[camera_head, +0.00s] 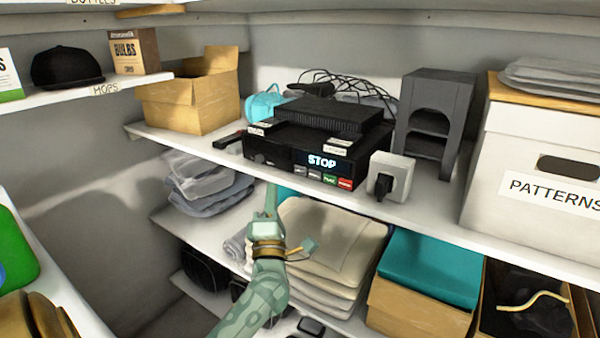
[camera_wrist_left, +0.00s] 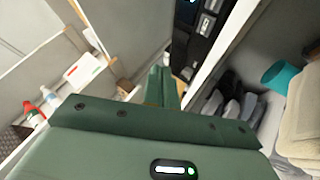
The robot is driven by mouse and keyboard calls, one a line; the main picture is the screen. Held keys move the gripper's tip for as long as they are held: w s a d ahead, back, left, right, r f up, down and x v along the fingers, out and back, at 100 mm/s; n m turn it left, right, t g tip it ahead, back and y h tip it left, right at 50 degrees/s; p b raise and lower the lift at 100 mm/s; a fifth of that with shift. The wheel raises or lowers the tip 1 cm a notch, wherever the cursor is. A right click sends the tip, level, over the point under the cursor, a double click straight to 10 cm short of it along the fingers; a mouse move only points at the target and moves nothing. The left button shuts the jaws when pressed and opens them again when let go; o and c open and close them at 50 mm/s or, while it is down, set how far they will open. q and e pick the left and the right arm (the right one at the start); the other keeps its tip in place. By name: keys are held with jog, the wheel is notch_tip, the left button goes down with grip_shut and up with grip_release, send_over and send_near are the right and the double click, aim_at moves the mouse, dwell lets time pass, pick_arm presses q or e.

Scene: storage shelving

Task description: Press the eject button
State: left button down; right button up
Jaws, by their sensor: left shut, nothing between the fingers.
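A black player (camera_head: 305,150) with a lit STOP display (camera_head: 322,161) sits on the middle shelf. A row of small buttons runs below the display, among them a green one (camera_head: 329,180) and a red one (camera_head: 345,184). Their lettering is too small to tell which is eject. My left gripper (camera_head: 271,189) is shut and empty, pointing up just in front of and below the player's front left part, apart from the buttons. In the left wrist view, the fingers (camera_wrist_left: 161,84) show beside the player's front (camera_wrist_left: 201,35), which is partly cut off. My right gripper is not in view.
The shelf edge (camera_head: 225,158) lies close to my left gripper. An open cardboard box (camera_head: 190,100) stands left.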

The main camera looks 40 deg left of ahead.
aim_at(293, 182)
pick_arm(q)
jog(key=w+b, duration=0.1)
jog(key=w, duration=0.3)
jog(key=w+b, duration=0.1)
jog(key=w, duration=0.1)
jog(key=shift+w+a+f+b, duration=0.1)
jog(key=shift+w+a+b, duration=0.2)
jog(key=shift+w+a, duration=0.1)
jog(key=shift+w, duration=0.55)
jog(key=shift+w, duration=0.1)
dwell(1.2)
jog(key=shift+w, duration=0.3)
jog(key=shift+w+a, duration=0.1)
jog(key=shift+w, duration=0.25)
dwell(0.5)
jog(key=shift+s, duration=0.2)
jog(key=shift+s+r+p, duration=0.2)
jog(key=shift+s+p, duration=0.15)
jog(key=shift+s, duration=0.2)
jog(key=shift+f, duration=0.1)
